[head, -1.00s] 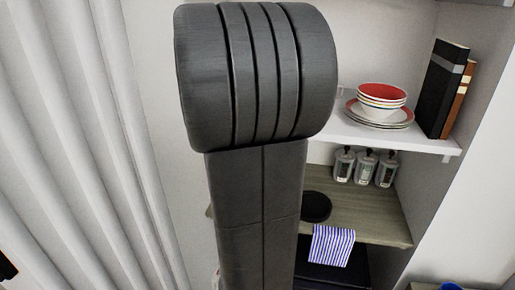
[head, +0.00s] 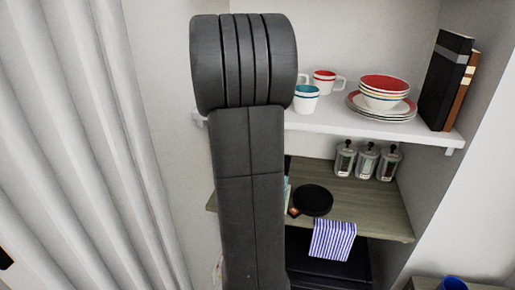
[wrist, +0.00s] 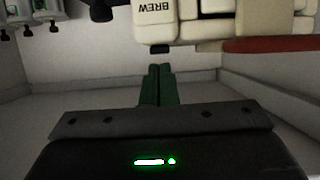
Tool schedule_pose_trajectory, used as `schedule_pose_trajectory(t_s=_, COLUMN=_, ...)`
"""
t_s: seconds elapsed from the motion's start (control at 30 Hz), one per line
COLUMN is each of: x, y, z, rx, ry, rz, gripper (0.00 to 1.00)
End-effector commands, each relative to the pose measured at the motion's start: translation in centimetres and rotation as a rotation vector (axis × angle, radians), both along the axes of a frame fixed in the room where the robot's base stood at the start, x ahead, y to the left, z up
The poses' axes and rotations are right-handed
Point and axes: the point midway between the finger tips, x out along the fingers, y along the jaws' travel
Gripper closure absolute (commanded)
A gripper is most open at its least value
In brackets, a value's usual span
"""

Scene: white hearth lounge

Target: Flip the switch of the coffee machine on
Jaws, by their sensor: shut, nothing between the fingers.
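In the wrist view, a cream, blocky body lettered BREW (wrist: 180,22) fills the top, seemingly the coffee machine seen upside down. A small dark part (wrist: 160,48) sits at its edge below the lettering; I cannot tell whether it is the switch or how it is set. My gripper (wrist: 160,70) has its green fingers shut together, empty. In the picture the fingertips lie just below the lettered body; contact cannot be told. In the head view my arm covers the middle, and neither the gripper nor the machine can be made out.
The upper shelf (head: 330,126) holds cups (head: 306,98), bowls (head: 384,90) and books (head: 445,80). On the wooden shelf (head: 385,215) are jars (head: 366,160), a round black pan (head: 313,200) and a striped cloth (head: 332,240). A curtain (head: 80,140) hangs at left.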

Motion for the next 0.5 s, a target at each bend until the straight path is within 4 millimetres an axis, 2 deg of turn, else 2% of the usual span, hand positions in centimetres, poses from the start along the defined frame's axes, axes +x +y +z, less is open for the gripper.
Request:
schedule_pose_trajectory(t_s=0.2, x=0.95, y=-0.21, z=-0.39, rx=0.001, ry=0.001, rz=0.0, gripper=1.0)
schedule_pose_trajectory(t_s=0.5, x=0.96, y=-0.2, z=-0.41, rx=0.001, ry=0.0, rz=0.0, gripper=1.0)
